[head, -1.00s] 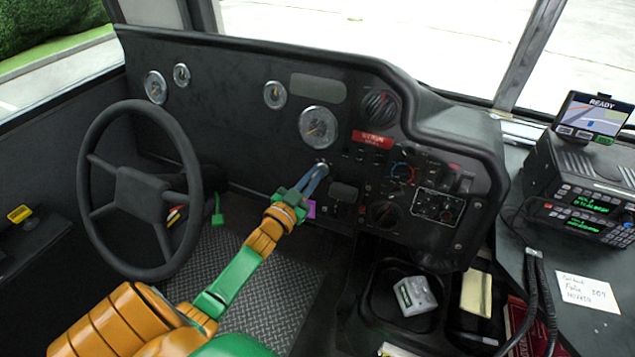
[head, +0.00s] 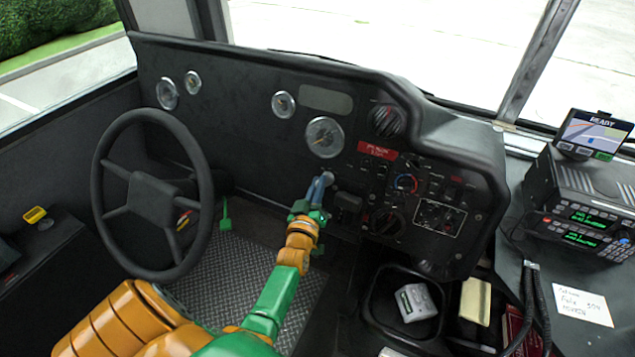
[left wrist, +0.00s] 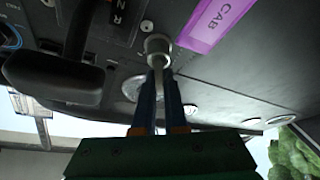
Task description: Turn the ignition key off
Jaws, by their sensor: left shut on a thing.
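The ignition switch is a small silver cylinder on the lower dashboard. In the left wrist view the ignition (left wrist: 158,44) faces me, with the thin metal key (left wrist: 158,64) standing out of it. My left gripper (left wrist: 158,82) has its two blue fingers shut on the key. In the head view my left gripper (head: 325,180) reaches the dashboard below the large round gauge, and its fingers mostly hide the key. A purple tag marked CAB (left wrist: 215,20) is beside the ignition in the left wrist view. My right gripper is out of view.
The steering wheel (head: 206,190) stands left of my left arm. A dark lever or knob (left wrist: 80,75) is close to the ignition in the left wrist view. Switches and dials (head: 440,217) fill the panel to the right. A radio (head: 585,200) sits at far right.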

